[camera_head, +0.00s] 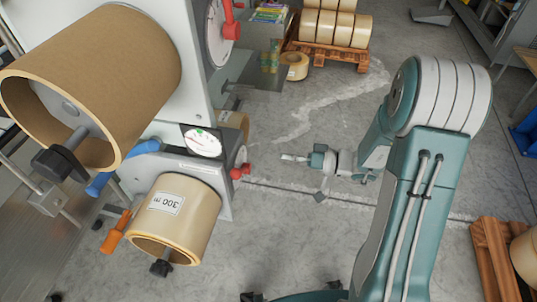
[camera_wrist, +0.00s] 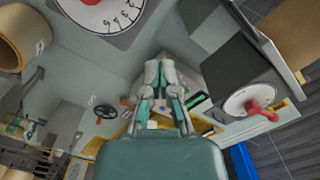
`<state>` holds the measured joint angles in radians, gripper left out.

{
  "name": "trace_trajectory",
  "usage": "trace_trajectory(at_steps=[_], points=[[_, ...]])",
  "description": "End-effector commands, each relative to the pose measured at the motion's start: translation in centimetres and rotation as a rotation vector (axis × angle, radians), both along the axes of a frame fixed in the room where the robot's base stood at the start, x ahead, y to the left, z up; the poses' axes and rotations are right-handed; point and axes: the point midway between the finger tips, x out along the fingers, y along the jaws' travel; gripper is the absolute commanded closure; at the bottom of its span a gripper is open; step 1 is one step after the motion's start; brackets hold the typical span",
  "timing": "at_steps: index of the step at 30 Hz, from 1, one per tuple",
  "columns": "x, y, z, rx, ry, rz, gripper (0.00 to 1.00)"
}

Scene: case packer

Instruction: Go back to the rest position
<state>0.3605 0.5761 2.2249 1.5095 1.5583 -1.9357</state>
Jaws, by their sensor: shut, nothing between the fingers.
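My gripper (camera_head: 290,157) shows in the head view at the end of my teal and grey arm, over the concrete floor to the right of the machine. In the wrist view my gripper (camera_wrist: 160,68) has its fingers together, with nothing between them. It stands apart from the machine in the head view. No object touches the fingers as far as I can see.
The machine carries a large brown roll (camera_head: 130,75), a labelled tape roll (camera_head: 190,215), a round gauge (camera_head: 203,142) and a red knob (camera_head: 241,171). A pallet (camera_head: 350,57) with rolls stands at the back. Another pallet (camera_head: 490,262) stands at the lower right. Open floor lies between.

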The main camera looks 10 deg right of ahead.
Motion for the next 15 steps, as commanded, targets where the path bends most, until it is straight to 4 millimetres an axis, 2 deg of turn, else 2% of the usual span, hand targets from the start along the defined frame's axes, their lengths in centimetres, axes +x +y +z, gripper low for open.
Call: trace_trajectory(at_steps=[3,10,15], points=[[-0.2,-0.7,0.0,-0.001,0.0,-0.001,1.0],[-0.3,-0.8,0.0,-0.001,0.0,0.003,1.0],[-1.8,0.4,1.6,-0.057,0.058,0.081,1.0]])
